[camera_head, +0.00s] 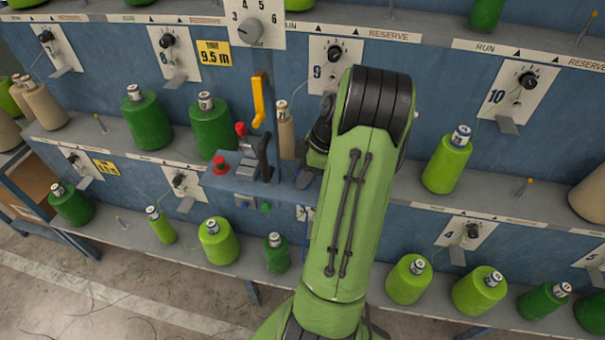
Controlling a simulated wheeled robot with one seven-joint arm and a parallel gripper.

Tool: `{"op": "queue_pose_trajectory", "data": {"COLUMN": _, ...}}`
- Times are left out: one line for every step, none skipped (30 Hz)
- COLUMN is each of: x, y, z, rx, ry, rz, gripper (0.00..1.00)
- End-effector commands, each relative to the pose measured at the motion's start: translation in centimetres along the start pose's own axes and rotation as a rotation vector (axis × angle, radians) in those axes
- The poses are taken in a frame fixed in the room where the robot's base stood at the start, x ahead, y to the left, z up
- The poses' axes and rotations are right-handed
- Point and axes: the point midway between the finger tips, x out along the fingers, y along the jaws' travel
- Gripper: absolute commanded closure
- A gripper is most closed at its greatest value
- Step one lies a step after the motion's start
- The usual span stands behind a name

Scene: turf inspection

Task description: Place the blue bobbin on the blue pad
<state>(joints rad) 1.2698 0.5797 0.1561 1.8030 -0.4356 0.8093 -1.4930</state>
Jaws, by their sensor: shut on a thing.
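No blue bobbin and no blue pad can be made out in the head view; the bobbins that show are green or beige. My green arm rises through the middle of the view and bends at a black joint near the upper centre. My gripper cannot be made out; the arm hides what lies behind it.
A blue rack carries shelves of green bobbins (146,120), including a light green one (447,162) at right. A small console with a red button (220,161) and a yellow lever (258,101) juts out left of my arm.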

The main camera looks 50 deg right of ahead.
Motion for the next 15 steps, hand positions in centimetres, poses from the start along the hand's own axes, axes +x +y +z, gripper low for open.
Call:
{"op": "queue_pose_trajectory", "data": {"x": 0.0, "y": 0.0, "z": -0.01, "rx": 0.0, "ry": 0.0, "rz": 0.0, "gripper": 1.0}}
{"op": "queue_pose_trajectory", "data": {"x": 0.08, "y": 0.0, "z": 0.02, "rx": 0.0, "ry": 0.0, "rz": 0.0, "gripper": 1.0}}
{"op": "queue_pose_trajectory", "data": {"x": 0.25, "y": 0.0, "z": 0.08, "rx": 0.0, "ry": 0.0, "rz": 0.0, "gripper": 1.0}}
{"op": "queue_pose_trajectory", "data": {"x": 0.21, "y": 0.0, "z": 0.07, "rx": 0.0, "ry": 0.0, "rz": 0.0, "gripper": 0.64}}
{"op": "queue_pose_trajectory", "data": {"x": 0.17, "y": 0.0, "z": 0.05, "rx": 0.0, "ry": 0.0, "rz": 0.0, "gripper": 0.6}}
{"op": "queue_pose_trajectory", "data": {"x": 0.15, "y": 0.0, "z": 0.04, "rx": 0.0, "ry": 0.0, "rz": 0.0, "gripper": 0.54}}
{"op": "queue_pose_trajectory", "data": {"x": 0.14, "y": 0.0, "z": 0.04, "rx": 0.0, "ry": 0.0, "rz": 0.0, "gripper": 0.49}}
{"op": "queue_pose_trajectory", "data": {"x": 0.14, "y": 0.0, "z": 0.04, "rx": 0.0, "ry": 0.0, "rz": 0.0, "gripper": 0.45}}
{"op": "queue_pose_trajectory", "data": {"x": 0.13, "y": 0.0, "z": 0.04, "rx": 0.0, "ry": 0.0, "rz": 0.0, "gripper": 0.43}}
{"op": "queue_pose_trajectory", "data": {"x": 0.13, "y": 0.0, "z": 0.04, "rx": 0.0, "ry": 0.0, "rz": 0.0, "gripper": 0.43}}
{"op": "queue_pose_trajectory", "data": {"x": 0.13, "y": 0.0, "z": 0.04, "rx": 0.0, "ry": 0.0, "rz": 0.0, "gripper": 0.43}}
{"op": "queue_pose_trajectory", "data": {"x": 0.13, "y": 0.0, "z": 0.03, "rx": 0.0, "ry": 0.0, "rz": 0.0, "gripper": 0.43}}
{"op": "queue_pose_trajectory", "data": {"x": 0.13, "y": 0.0, "z": 0.03, "rx": 0.0, "ry": 0.0, "rz": 0.0, "gripper": 0.43}}
{"op": "queue_pose_trajectory", "data": {"x": 0.12, "y": 0.0, "z": 0.03, "rx": 0.0, "ry": 0.0, "rz": 0.0, "gripper": 0.43}}
{"op": "queue_pose_trajectory", "data": {"x": 0.12, "y": 0.0, "z": 0.03, "rx": 0.0, "ry": 0.0, "rz": 0.0, "gripper": 0.43}}
